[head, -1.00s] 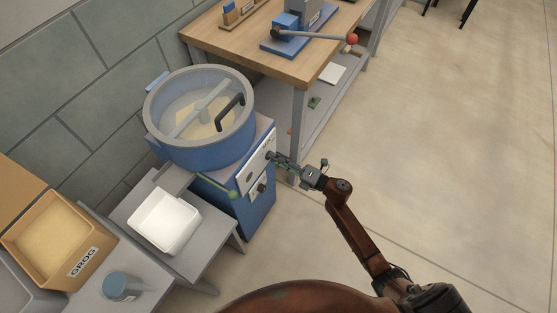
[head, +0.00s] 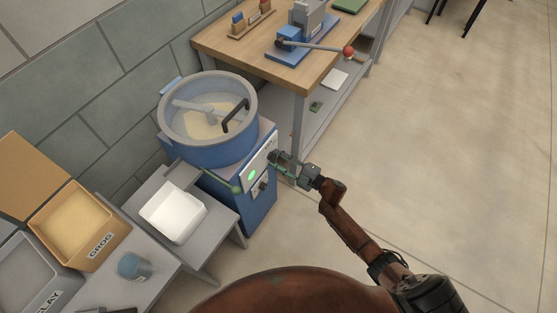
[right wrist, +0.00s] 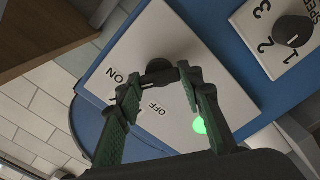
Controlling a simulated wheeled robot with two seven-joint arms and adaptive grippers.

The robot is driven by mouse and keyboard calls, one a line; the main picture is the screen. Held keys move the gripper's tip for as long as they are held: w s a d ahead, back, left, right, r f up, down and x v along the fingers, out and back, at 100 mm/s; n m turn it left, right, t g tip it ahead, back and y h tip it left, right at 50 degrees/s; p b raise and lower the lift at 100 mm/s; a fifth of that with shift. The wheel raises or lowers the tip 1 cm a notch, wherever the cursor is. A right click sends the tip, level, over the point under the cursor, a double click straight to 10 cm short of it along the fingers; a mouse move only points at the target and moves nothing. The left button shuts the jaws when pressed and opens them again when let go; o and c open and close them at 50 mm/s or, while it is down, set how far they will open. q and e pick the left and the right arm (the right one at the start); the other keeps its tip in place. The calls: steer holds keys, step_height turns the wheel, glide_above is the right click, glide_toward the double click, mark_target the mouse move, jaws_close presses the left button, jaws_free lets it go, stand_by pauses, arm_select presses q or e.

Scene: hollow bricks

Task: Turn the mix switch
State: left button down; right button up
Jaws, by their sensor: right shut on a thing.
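The mix switch (right wrist: 160,62) is a dark knob on a white panel marked ON and OFF. My right gripper (right wrist: 160,80) is shut on it, with the knob's grip between the fingertips. A green lamp (right wrist: 199,125) glows on the same panel and also shows in the head view (head: 252,175). In the head view, my right gripper (head: 276,157) reaches the front panel of the blue mixer (head: 198,155) from the right and its fingers hide the switch. The exact pointing of the knob is hard to tell. My left gripper is not in view.
A speed dial (right wrist: 293,29) with numbers sits on a separate plate near the switch. A white tub (head: 172,211) stands on a grey stand left of the mixer. A wooden bench (head: 238,57) with a lever press stands behind. The floor on the right is clear.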

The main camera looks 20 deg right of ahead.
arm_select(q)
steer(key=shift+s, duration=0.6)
arm_select(e)
steer(key=shift+m, duration=0.5)
steer(key=o, duration=1.2)
steer(key=shift+c, duration=0.2)
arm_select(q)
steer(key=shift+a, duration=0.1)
arm_select(e)
steer(key=v, duration=1.2)
steer(key=shift+d, duration=0.1)
